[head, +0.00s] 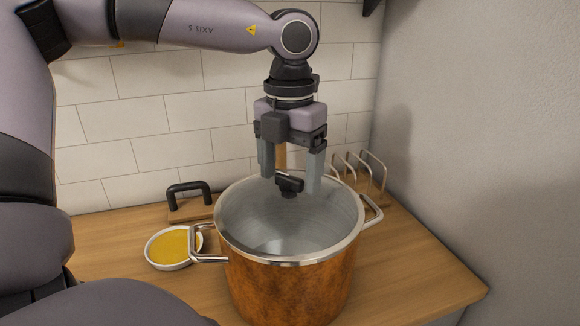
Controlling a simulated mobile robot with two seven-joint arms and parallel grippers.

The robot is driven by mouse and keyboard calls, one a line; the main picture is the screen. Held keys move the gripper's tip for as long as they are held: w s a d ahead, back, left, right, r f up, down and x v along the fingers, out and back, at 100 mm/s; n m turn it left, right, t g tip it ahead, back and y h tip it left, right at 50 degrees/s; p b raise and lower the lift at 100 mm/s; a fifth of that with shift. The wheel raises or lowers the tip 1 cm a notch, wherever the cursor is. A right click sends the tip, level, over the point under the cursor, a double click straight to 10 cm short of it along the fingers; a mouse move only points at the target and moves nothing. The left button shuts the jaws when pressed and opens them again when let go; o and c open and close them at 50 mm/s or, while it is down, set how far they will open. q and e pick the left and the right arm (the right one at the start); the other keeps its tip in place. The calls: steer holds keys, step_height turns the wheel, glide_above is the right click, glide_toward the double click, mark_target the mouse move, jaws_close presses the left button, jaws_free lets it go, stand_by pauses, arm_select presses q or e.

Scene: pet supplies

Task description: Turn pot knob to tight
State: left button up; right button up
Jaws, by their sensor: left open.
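The pot (292,285) stands on the wooden counter, copper-brown outside with a steel rim and two side handles. Its top shows a grey round surface; I cannot tell whether this is the open inside or a clear lid. A small black T-shaped piece (290,184), which looks like the knob, shows near the back of the pot's top. My left gripper (291,182) points down over the back of the pot, open, with a finger on either side of the black piece. Whether the fingers touch it is unclear. My right gripper is not in view.
A white bowl of yellow contents (173,247) stands left of the pot. A black handle on a wooden base (189,196) is behind it. A wire rack (367,172) stands at the back right. A tiled wall and a grey side wall close in the counter (425,270), which is clear at right.

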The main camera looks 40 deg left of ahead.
arm_select(q)
steer(key=c, duration=1.1)
steer(key=shift+o, duration=0.2)
